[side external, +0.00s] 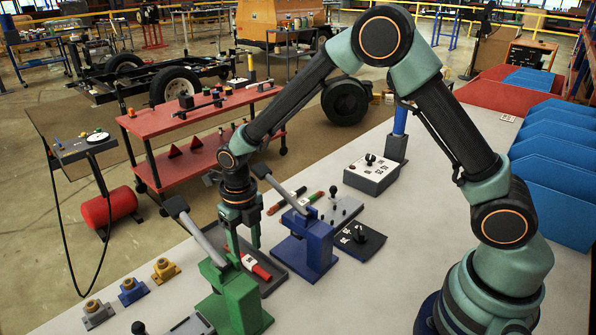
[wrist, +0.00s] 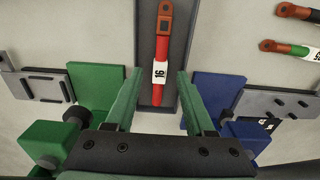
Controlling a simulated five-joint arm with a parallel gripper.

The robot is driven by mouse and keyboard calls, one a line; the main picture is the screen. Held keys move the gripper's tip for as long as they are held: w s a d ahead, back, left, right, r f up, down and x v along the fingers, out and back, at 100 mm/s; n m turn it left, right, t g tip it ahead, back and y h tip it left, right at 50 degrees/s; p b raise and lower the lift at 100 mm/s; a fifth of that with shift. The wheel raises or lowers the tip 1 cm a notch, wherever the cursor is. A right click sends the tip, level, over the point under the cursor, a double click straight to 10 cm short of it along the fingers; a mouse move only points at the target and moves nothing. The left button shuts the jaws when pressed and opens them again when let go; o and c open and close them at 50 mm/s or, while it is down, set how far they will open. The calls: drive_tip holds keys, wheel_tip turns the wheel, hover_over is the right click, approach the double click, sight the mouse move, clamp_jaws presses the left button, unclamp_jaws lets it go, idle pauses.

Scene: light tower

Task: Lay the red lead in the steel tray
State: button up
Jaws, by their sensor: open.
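The red lead (wrist: 161,52), with a white tag and a copper-coloured end lug, lies lengthwise in the dark grey steel tray (wrist: 146,30) in the wrist view. In the side view the red lead (side external: 258,269) lies in the tray (side external: 292,281) between the green and blue stands. My gripper (wrist: 160,76) is open, its two green fingers on either side of the lead in the wrist view with visible gaps. In the side view my gripper (side external: 244,246) points down over the tray, near the tagged part of the lead. Part of the tray is hidden behind the green stand.
A green lever stand (side external: 238,302) and a blue lever stand (side external: 310,240) flank the tray closely. Small yellow, blue and grey blocks (side external: 132,291) sit at the left edge.

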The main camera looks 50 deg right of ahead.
wheel_tip(320, 180, up, 9)
wheel_tip(320, 180, up, 5)
drive_tip(key=m+t, duration=0.1)
drive_tip(key=m, duration=0.6)
hover_over(248, 259)
drive_tip(key=s+d, duration=0.2)
drive_tip(key=d, duration=0.1)
drive_tip(key=s+d+r+m+t, duration=0.2)
drive_tip(key=s+d+m, duration=0.3)
drive_tip(key=m, duration=0.9)
drive_tip(key=s+d+r+m+t, duration=0.2)
drive_tip(key=s+d+r+m, duration=0.3)
drive_tip(key=m, duration=1)
drive_tip(key=shift+s+r+t, duration=0.15)
drive_tip(key=shift+s+t, duration=0.15)
drive_tip(key=shift+s, duration=0.5)
